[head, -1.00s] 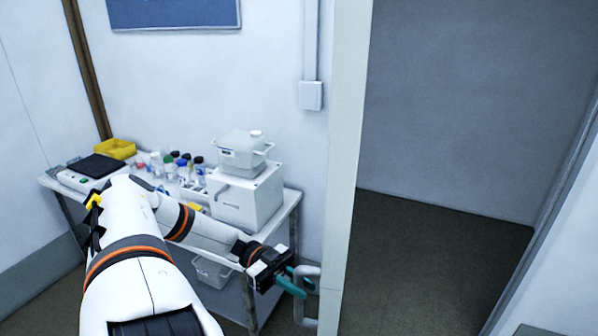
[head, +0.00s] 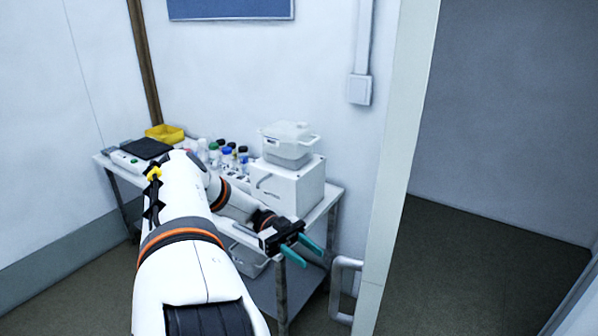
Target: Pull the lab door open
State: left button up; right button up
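The lab door (head: 398,170) is a pale slab seen nearly edge-on, standing open beside a doorway on its right. Its grey bar handle (head: 339,290) is on the left face, low in the picture. My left gripper (head: 304,255) has two teal fingers spread apart with nothing between them. It is up and left of the handle, apart from it in the picture. My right gripper is not in view.
A white bench (head: 322,205) stands behind my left arm, holding a white box (head: 290,188), bottles and a yellow tray (head: 165,133). A switch box (head: 359,90) is on the wall. Dark bare floor (head: 470,265) shows through the doorway.

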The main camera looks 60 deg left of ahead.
pick_arm(q)
jog(key=shift+b+v, duration=0.3)
jog(key=shift+v, duration=0.9)
